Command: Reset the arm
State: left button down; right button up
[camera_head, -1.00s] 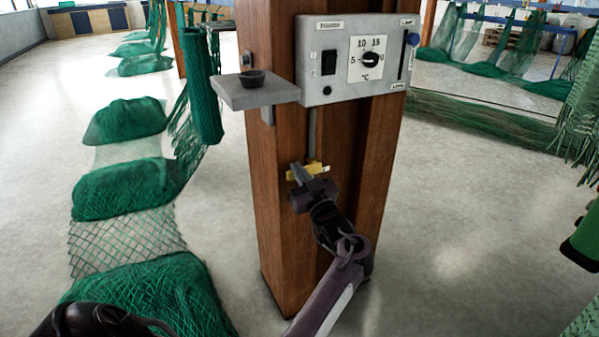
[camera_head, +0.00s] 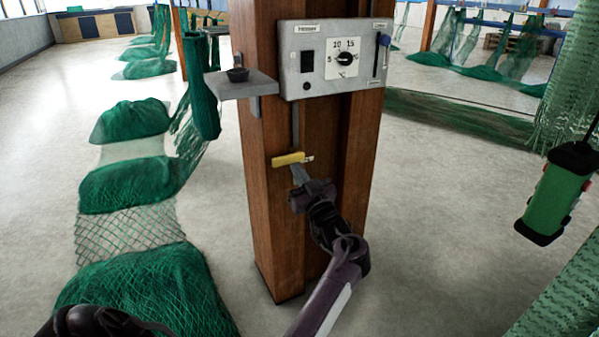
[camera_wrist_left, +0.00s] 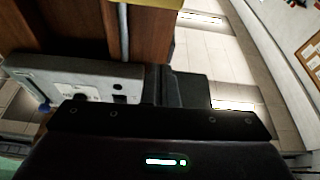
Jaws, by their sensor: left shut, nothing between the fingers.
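My left gripper (camera_head: 297,174) is in front of the wooden post, with its arm rising from the bottom of the head view. Its jaws are shut with nothing between them. A yellow bar (camera_head: 288,159) is on the post just above the fingertips, under a thin grey conduit. I cannot tell whether the fingertips touch it. In the left wrist view the yellow bar (camera_wrist_left: 150,3) shows at the top edge, and the dark gripper body (camera_wrist_left: 160,125) fills the bottom. My right gripper is not in view.
A grey control box (camera_head: 318,88) with a dial and a blue-knobbed slider is on the post (camera_head: 265,215). A grey shelf (camera_head: 222,90) with a dark cup juts left. Green nets (camera_head: 140,290) lie at left. A green box (camera_head: 554,195) hangs at right. Floor right of the post is clear.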

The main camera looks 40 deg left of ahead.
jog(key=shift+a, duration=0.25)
